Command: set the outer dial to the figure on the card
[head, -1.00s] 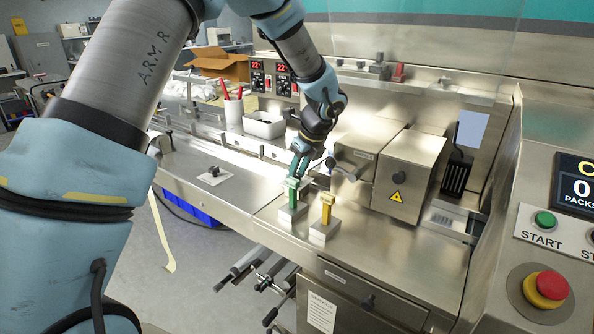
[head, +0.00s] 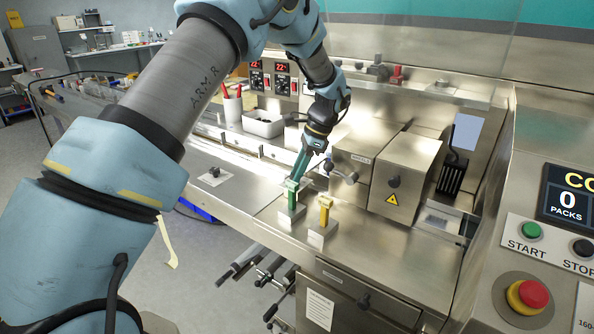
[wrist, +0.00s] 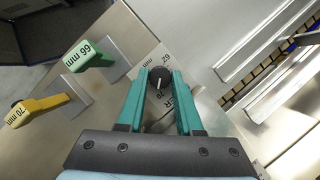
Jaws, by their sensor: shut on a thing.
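My gripper (wrist: 160,74) is shut on a black dial knob (wrist: 160,80) with a white pointer line, seen in the wrist view. One teal finger lies on each side of the knob. The knob sits on a pale plate (wrist: 150,62) with printed figures and letters, partly hidden by the fingers, so I cannot read it fully. In the head view my gripper (head: 299,176) points down just behind the green block, and the knob is hidden. No card with a figure that I can clearly identify and read is in view.
A green block (head: 293,197) marked 66 mm and a yellow block (head: 325,212) marked 70 mm stand on metal bases close by. Another black knob (head: 214,171) on a white plate is to the left. A metal housing (head: 403,175) with a warning sign stands right of my gripper.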

